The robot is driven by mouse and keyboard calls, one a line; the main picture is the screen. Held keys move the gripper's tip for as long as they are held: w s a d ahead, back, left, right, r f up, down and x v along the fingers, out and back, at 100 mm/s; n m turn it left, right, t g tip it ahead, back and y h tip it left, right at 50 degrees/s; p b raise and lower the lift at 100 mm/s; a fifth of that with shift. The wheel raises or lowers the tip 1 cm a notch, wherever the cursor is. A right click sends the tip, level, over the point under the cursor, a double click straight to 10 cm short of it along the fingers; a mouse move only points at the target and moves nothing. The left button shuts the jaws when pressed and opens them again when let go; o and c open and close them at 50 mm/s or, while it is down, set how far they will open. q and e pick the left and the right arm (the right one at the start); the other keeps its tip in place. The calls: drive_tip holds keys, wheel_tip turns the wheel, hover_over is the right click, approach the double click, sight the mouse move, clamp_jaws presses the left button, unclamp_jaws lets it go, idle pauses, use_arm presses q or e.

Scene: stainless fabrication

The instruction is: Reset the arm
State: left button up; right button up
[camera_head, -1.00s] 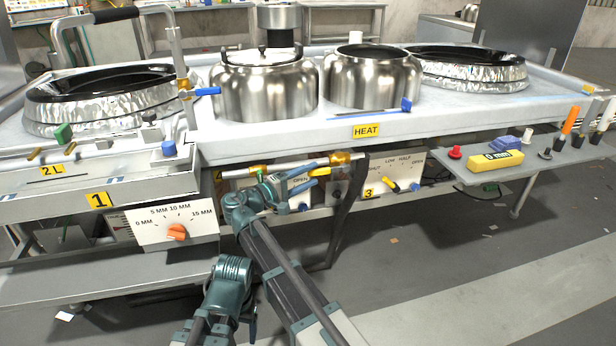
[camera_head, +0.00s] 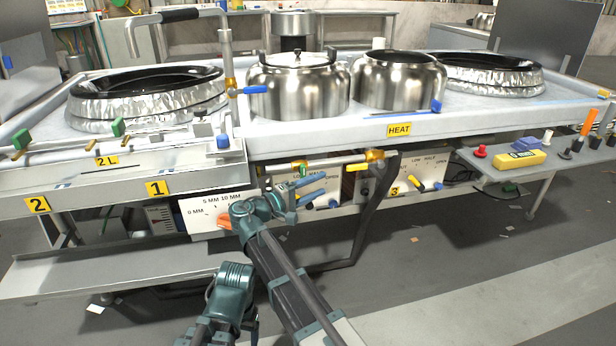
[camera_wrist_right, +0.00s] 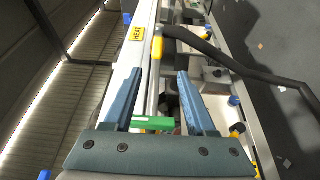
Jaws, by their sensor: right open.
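My right gripper (camera_head: 318,186) reaches in from the bottom of the head view, in front of a white dial panel under the counter's front edge. In the right wrist view its two blue fingers (camera_wrist_right: 160,73) stand wide apart. I see nothing held between them. A green valve handle (camera_wrist_right: 152,122) shows between the finger bases in that view; I cannot tell its distance from them. It also seems to show in the head view (camera_head: 300,168), just above the gripper. My left gripper is not in view.
A pipe with a yellow handle (camera_head: 357,168) runs below the counter front (camera_head: 330,139). A dark bent hose (camera_head: 372,215) hangs right of my arm. Steel pots (camera_head: 298,88) stand on the counter. A side shelf (camera_head: 510,172) is at right. Floor at lower right is mostly clear.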

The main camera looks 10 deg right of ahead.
drive_tip(key=s+d+f+m+g+y, duration=0.35)
drive_tip(key=s+f+g+y, duration=0.25)
drive_tip(key=s+f+y, duration=0.85)
drive_tip(key=s+a+f+n+g+p, duration=0.2)
drive_tip(key=s+a+f+n+p, duration=0.15)
drive_tip(key=s+a, duration=1.1)
wheel_tip(320, 180, up, 38)
drive_tip(key=w+a+m+p, duration=0.1)
drive_tip(key=p, duration=3.7)
drive_tip(key=shift+w+a+y, duration=0.3)
drive_tip(key=shift+a+y, duration=0.05)
drive_tip(key=shift+f, duration=0.15)
